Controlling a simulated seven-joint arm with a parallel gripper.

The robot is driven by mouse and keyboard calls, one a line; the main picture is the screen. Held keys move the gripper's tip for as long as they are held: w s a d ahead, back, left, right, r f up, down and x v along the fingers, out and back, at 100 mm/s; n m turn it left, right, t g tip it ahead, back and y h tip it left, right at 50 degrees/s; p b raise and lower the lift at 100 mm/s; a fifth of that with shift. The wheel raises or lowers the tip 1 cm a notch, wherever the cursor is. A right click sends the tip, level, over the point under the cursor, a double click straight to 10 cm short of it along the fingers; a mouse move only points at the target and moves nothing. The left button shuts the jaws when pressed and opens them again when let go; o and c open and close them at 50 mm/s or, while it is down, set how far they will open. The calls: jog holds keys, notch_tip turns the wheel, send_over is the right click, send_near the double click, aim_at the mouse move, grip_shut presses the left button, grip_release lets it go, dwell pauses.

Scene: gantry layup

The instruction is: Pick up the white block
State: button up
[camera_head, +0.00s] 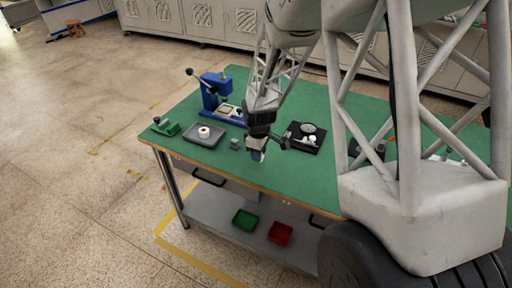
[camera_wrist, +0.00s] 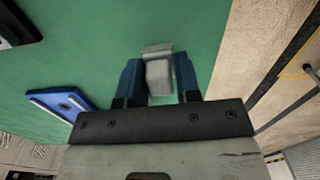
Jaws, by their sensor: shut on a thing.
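My gripper (camera_head: 257,154) is over the front part of the green table, near its front edge. In the wrist view, the two blue fingers of my gripper (camera_wrist: 158,82) are closed on a pale white-grey block (camera_wrist: 158,76), one on each side. Its top and front faces show there. In the head view the fingers mostly hide the block, and I cannot tell whether it touches the table. A small grey block (camera_head: 235,144) sits on the table just left of my gripper.
Green (camera_head: 245,220) and red (camera_head: 280,234) bins sit on the lower shelf.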

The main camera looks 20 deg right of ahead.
jog(key=s+r, duration=0.1)
jog(key=s, duration=0.9)
jog(key=shift+s+a, duration=0.4)
jog(key=shift+a, duration=0.05)
jog(key=shift+o, duration=1.3)
jog(key=shift+c, duration=1)
jog(key=w+d+r, duration=0.2)
jog(key=w, duration=1.7)
jog(key=w+d+r, duration=0.2)
jog(key=w+d, duration=0.1)
jog(key=w, duration=1.6)
jog(key=shift+w+d+r, duration=0.15)
jog(key=shift+d+r, duration=0.05)
jog(key=shift+d, duration=0.15)
